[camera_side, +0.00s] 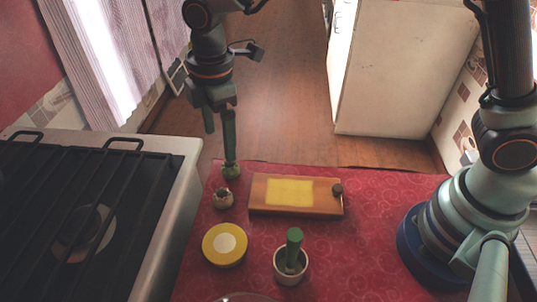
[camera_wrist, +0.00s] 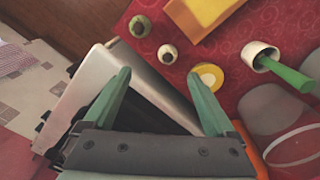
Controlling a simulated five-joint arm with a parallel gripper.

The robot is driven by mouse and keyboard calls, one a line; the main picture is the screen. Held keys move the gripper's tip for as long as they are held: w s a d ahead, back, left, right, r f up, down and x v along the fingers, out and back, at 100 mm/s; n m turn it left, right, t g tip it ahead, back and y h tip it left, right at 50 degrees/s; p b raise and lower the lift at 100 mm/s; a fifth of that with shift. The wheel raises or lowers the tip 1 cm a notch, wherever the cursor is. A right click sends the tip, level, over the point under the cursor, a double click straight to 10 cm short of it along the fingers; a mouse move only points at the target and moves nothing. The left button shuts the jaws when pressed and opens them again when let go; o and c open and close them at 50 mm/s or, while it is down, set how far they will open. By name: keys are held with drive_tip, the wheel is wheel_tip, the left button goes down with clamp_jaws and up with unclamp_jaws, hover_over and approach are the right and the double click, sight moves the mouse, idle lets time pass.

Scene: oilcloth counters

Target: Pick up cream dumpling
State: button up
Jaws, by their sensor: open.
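The cream dumpling (camera_side: 223,199) is a small pale round thing with a dark top. It sits on the red cloth left of the wooden board; in the wrist view it shows at the upper middle (camera_wrist: 167,54). A similar green dumpling (camera_side: 231,172) sits just behind it, and shows to its upper left in the wrist view (camera_wrist: 140,26). My gripper (camera_side: 220,149) is open, with its green fingers pointing down; they also show in the wrist view (camera_wrist: 160,76). Nothing is between them. One fingertip appears right by the green dumpling in the side view; I cannot tell whether they touch.
A wooden board (camera_side: 258,195) with a yellow sheet lies to the right. A round yellow thing with a pale middle (camera_side: 225,258) and a pale cup (camera_side: 290,275) with a green-handled tool stand nearer the camera. A stove (camera_side: 176,190) borders the cloth at left.

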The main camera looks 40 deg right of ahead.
wheel_tip(320, 180, down, 2)
drive_tip(key=a+n, duration=0.1)
drive_tip(key=a, duration=0.1)
hover_over(222, 194)
drive_tip(key=shift+n+g, duration=0.3)
drive_tip(key=f, duration=0.7)
drive_tip(key=shift+w+a+f, duration=0.2)
drive_tip(key=shift+w+a, duration=0.05)
drive_tip(key=shift+w, duration=0.05)
drive_tip(key=shift+s+d+f, duration=0.15)
drive_tip(key=shift+f, duration=1.2)
drive_tip(key=shift+s+d+f, duration=0.1)
drive_tip(key=shift+s+f, duration=0.05)
drive_tip(key=shift+f, duration=1.15)
drive_tip(key=shift+c, duration=0.3)
drive_tip(key=c, duration=0.7)
